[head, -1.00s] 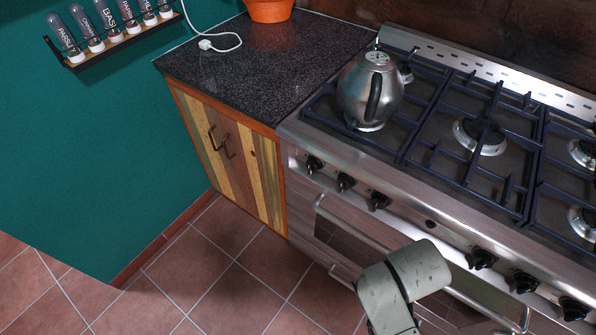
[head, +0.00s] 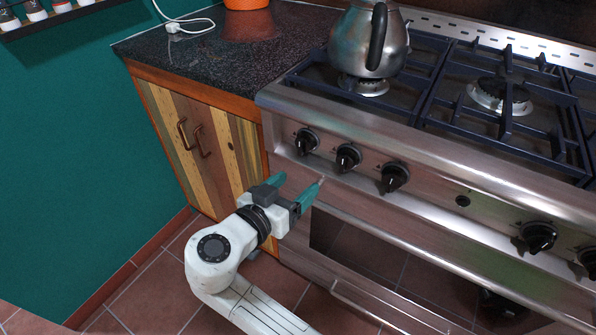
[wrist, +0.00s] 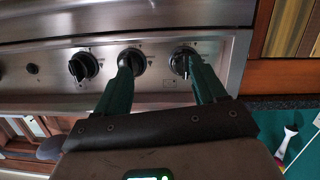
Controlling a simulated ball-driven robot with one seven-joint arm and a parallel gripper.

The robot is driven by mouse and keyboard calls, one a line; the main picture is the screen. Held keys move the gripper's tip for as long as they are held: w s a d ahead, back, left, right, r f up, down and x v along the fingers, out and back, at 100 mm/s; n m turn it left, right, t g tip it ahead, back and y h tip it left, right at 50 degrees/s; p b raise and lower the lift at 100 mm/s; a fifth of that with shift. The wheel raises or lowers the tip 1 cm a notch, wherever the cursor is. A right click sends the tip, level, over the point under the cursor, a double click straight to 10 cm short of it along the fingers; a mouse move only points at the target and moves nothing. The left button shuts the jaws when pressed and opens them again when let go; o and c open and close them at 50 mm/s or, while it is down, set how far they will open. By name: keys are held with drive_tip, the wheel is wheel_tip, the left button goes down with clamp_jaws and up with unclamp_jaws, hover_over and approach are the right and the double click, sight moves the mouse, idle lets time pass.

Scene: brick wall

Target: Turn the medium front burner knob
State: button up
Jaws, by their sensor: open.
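Several black burner knobs line the steel stove front. The left group in the head view has a left knob (head: 306,140), a middle knob (head: 347,157) and a right knob (head: 395,177). I cannot tell from their markings which one is for the medium front burner. My gripper (head: 297,184) is open and empty, below and in front of the left and middle knobs, apparently apart from them.
A steel kettle (head: 350,45) stands on the back-left of the stove. The oven handle (head: 400,250) runs below the knobs. A wooden cabinet (head: 190,135) with a dark countertop (head: 200,65) adjoins on the left. More knobs (head: 539,236) sit further right.

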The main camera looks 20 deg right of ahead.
sight(299, 148)
drive_tip(key=w+a+r+m+t+h+b, duration=0.1)
drive_tip(key=w+a+r+t+h+b, duration=0.1)
drive_tip(key=a, duration=0.2)
drive_tip(key=x, duration=1)
drive_tip(key=shift+w+d+f, duration=0.15)
drive_tip(key=shift+d+f, duration=0.1)
drive_tip(key=shift+d, duration=0.05)
drive_tip(key=c, duration=1)
